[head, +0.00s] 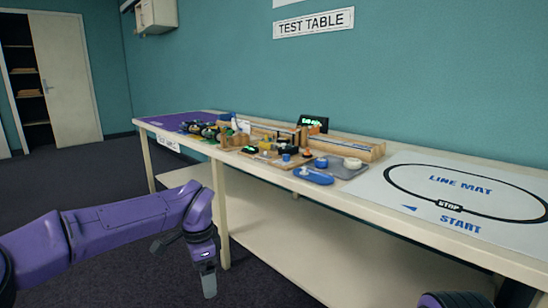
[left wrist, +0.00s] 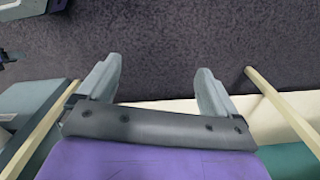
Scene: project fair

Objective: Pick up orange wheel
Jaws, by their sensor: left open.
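Small orange bits (head: 307,153) show among the parts on the long table (head: 440,236) in the head view. They are too small for me to tell which, if any, is the orange wheel. My left gripper (head: 209,287) points down in front of the table, below the height of its top and well apart from the parts. In the left wrist view the left gripper (left wrist: 160,75) is open, with two grey fingers apart and nothing between them. Dark carpet and table framing show beyond. My right gripper is not in view.
A grey tray (head: 343,172) holds a white wheel (head: 352,163). A blue oval piece (head: 313,177) lies by the front edge. Wooden rails (head: 345,147) run behind. A line mat (head: 410,197) covers the right end. A lower shelf (head: 275,240) lies under the tabletop.

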